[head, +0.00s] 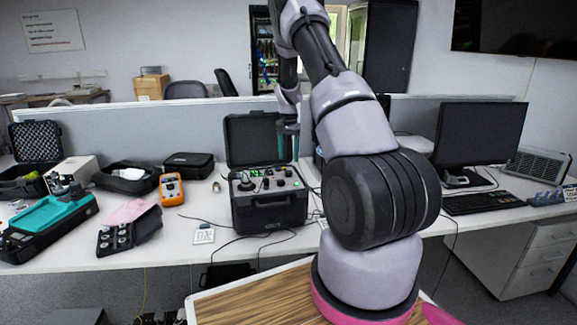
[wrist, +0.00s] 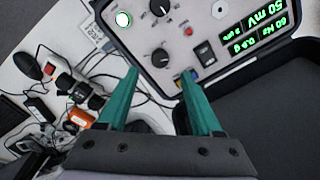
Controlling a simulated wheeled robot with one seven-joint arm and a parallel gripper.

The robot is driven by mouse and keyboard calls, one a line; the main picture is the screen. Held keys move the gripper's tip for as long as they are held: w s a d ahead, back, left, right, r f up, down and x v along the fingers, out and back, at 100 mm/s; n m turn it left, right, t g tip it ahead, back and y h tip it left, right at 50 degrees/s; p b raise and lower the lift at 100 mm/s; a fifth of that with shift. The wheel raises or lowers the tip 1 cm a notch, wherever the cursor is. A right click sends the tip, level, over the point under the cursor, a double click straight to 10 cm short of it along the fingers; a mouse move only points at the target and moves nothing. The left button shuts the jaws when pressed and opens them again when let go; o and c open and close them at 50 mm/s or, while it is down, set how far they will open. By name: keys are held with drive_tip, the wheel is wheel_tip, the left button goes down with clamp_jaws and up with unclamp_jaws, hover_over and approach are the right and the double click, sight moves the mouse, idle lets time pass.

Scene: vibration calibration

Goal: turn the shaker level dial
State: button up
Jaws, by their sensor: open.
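The shaker unit (head: 268,212) is a black case with its lid up, standing on the bench in the middle of the head view. In the wrist view its light grey panel (wrist: 175,32) carries a black dial (wrist: 160,8) at the top, a second black dial (wrist: 205,53) and a smaller dark knob (wrist: 160,58). I cannot tell which is the level dial. A green-lit round part (wrist: 123,19) and green readouts (wrist: 262,22) also show. My gripper (wrist: 160,72) has teal fingers, apart and empty, near the panel's edge. In the head view my gripper (head: 288,143) is above the case's right rear.
The raised lid (head: 252,139) stands behind the panel. An orange meter (head: 171,189) and a black pouch (head: 189,165) are left of the case, and a monitor (head: 480,135) is at the right. Cables lie around the case. A wooden tabletop (head: 250,300) is in front.

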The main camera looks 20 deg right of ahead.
drive_tip(key=shift+r, duration=2.15)
wheel_tip(320, 180, up, 14)
drive_tip(key=r+n+t, duration=0.1)
drive_tip(key=t, duration=0.1)
hover_over(288, 171)
drive_tip(key=s+a, duration=0.6)
drive_tip(key=s+a+r+n+t+y, duration=0.15)
drive_tip(key=s+a+r, duration=0.25)
drive_tip(key=s+r, duration=0.4)
drive_tip(key=s+a+r+n+t, duration=0.1)
drive_tip(key=s+a, duration=0.3)
drive_tip(key=s, duration=0.7)
drive_tip(key=s+a+r+n+t, duration=0.2)
drive_tip(key=s+a+r, duration=0.2)
drive_tip(key=s, duration=0.8)
drive_tip(key=shift+r+t, duration=0.15)
drive_tip(key=shift+t, duration=0.2)
